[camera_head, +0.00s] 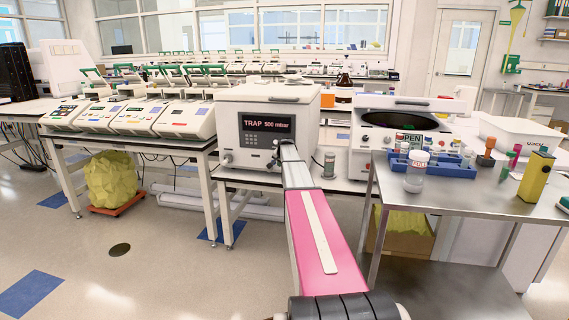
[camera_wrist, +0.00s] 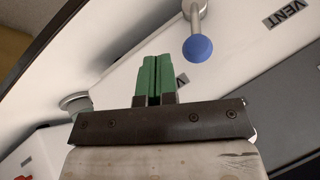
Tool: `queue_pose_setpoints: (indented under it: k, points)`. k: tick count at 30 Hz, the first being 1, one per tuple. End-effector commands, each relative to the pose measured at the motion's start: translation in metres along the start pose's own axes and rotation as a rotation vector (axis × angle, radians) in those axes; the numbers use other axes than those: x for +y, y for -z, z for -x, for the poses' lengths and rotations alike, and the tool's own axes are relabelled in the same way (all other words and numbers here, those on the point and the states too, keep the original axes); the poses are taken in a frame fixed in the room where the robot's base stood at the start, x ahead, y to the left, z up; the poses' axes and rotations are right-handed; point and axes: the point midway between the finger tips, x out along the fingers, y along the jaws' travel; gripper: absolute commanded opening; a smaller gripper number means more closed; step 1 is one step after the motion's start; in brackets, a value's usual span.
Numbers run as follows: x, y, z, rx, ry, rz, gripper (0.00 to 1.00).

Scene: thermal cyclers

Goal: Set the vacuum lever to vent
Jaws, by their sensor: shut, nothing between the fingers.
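The vacuum lever (camera_wrist: 197,47) shows in the wrist view as a metal rod ending in a blue ball, on a white panel. A dark label reading VENT (camera_wrist: 286,14) is to its right, apart from the ball. A second label (camera_wrist: 182,79) is mostly hidden behind my gripper. My gripper (camera_wrist: 152,60) has green fingers that are together and empty, to the left of and below the blue ball in the picture, with no contact visible. In the head view my arm reaches to the white TRAP 500 mbar unit (camera_head: 245,110), and my fingertips cannot be made out there.
A round grey fitting (camera_wrist: 75,101) stands left of my fingers. Thermal cyclers (camera_head: 135,117) line the bench on the left. A steel table (camera_head: 465,205) with a tube rack (camera_head: 440,162) and jar (camera_head: 416,176) is at right. A small canister (camera_head: 329,163) stands beside the unit.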

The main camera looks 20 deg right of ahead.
Motion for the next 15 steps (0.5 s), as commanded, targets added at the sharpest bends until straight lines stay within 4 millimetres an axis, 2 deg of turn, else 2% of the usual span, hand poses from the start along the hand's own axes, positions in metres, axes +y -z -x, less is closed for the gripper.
queue_pose_setpoints:
  k: [5, 15]
  points:
    - [-0.0139, 0.001, -0.0073, 0.0, -0.001, 0.0, 0.0]
    - [-0.0148, 0.0005, -0.0071, 0.0, -0.001, 0.0, 0.0]
